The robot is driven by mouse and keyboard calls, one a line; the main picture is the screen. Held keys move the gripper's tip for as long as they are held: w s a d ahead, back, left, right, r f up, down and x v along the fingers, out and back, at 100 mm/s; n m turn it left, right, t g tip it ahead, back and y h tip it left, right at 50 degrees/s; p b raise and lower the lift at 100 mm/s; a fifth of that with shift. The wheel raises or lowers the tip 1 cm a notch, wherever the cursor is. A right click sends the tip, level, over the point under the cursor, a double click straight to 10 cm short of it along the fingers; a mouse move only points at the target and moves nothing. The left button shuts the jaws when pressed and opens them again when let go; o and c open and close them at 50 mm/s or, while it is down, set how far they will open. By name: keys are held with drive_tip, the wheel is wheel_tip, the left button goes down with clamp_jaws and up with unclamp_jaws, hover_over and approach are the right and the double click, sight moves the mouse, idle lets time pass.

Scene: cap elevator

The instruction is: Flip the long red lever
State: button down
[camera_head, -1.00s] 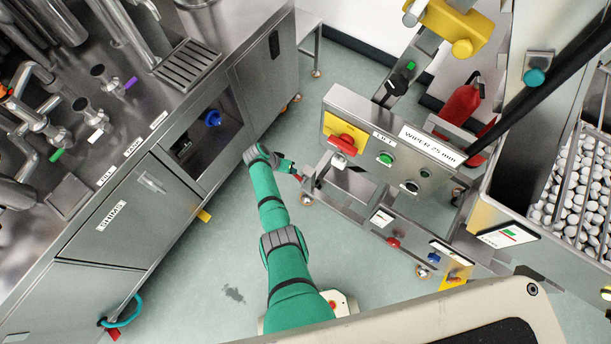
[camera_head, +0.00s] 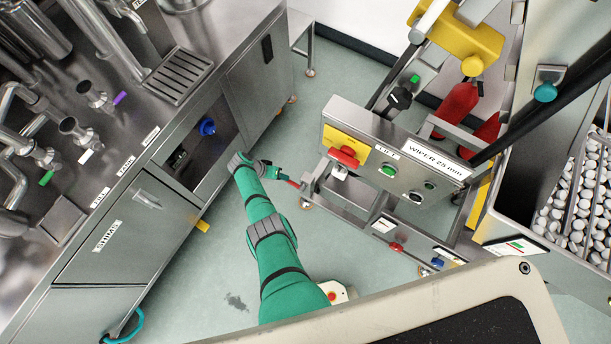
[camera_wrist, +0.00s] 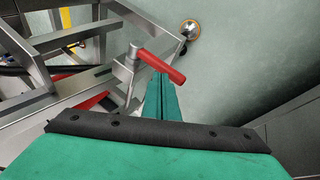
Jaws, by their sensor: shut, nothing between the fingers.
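The long red lever (camera_wrist: 161,66) is a red rod on a grey metal pivot post at the side of the steel frame. In the wrist view it slants down to the right, its free end just beyond the fingertips. My gripper (camera_wrist: 162,88) is shut and empty, its green fingers pointing at the lever's outer part. Whether they touch cannot be told. In the head view my gripper (camera_head: 279,175) is low at the left side of the steel frame, and the lever (camera_head: 293,184) shows as a small red piece right beside its tip.
The steel frame (camera_head: 360,208) carries a panel with a red knob (camera_head: 345,157) on yellow, buttons and a "WIPER 25 mm" label. A caster wheel (camera_wrist: 189,29) stands beyond the lever. A steel cabinet (camera_head: 130,225) is at left. Open floor (camera_head: 230,265) lies between.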

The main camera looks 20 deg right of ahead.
drive_tip(key=shift+a+f, duration=0.3)
drive_tip(key=shift+f, duration=0.3)
drive_tip(key=shift+a+f, duration=0.25)
drive_tip(key=shift+f, duration=0.45)
drive_tip(key=w+a+r, duration=0.4)
drive_tip(key=a+r, duration=0.3)
drive_tip(key=r, duration=0.2)
drive_tip(key=shift+a, duration=0.4)
